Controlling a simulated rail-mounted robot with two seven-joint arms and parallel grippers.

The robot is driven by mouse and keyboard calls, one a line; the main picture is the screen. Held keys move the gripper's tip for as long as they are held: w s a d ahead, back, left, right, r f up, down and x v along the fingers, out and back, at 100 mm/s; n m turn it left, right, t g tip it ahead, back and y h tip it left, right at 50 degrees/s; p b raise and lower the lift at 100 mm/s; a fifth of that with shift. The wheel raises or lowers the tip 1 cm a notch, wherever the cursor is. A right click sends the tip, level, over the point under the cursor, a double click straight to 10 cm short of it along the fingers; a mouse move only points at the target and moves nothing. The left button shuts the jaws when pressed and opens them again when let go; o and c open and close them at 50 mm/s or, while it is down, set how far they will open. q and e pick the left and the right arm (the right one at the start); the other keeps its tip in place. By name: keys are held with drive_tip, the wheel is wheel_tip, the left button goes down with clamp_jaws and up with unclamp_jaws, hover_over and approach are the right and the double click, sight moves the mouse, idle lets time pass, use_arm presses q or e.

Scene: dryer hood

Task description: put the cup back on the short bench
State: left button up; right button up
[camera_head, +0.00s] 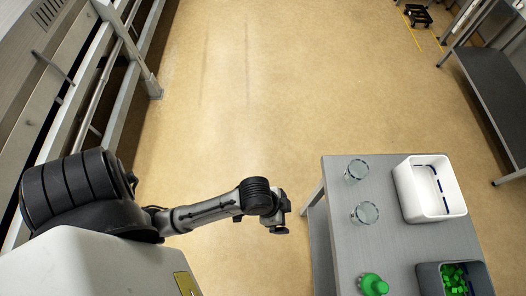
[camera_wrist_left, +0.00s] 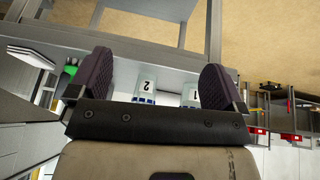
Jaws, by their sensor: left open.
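Two clear glass cups stand upright on a grey bench at the right of the head view, one farther back (camera_head: 357,171) and one nearer (camera_head: 365,213). I cannot tell which is the task's cup. The grey bench (camera_head: 385,245) has a lower shelf. My left gripper (camera_head: 280,229) is left of the bench, apart from it and from both cups. In the left wrist view its two dark fingers (camera_wrist_left: 157,78) are spread wide, with nothing held between them. My right gripper is not in view.
A white bin (camera_head: 402,190), a dark bin (camera_head: 430,280) with green pieces and a green-topped container (camera_head: 373,285) share the bench. The floor (camera_head: 240,110) is clear. A metal frame (camera_head: 140,70) runs along the left.

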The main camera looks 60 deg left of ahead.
use_arm(q)
drive_tip(key=s+a+n+y, duration=0.3)
drive_tip(key=s+a+n, duration=0.1)
drive_tip(key=s+a, duration=0.3)
drive_tip(key=shift+s+a, duration=0.4)
drive_tip(key=shift+s, duration=0.25)
wheel_tip(320, 180, up, 25)
drive_tip(key=p, duration=2.5)
drive_tip(key=shift+r, duration=0.1)
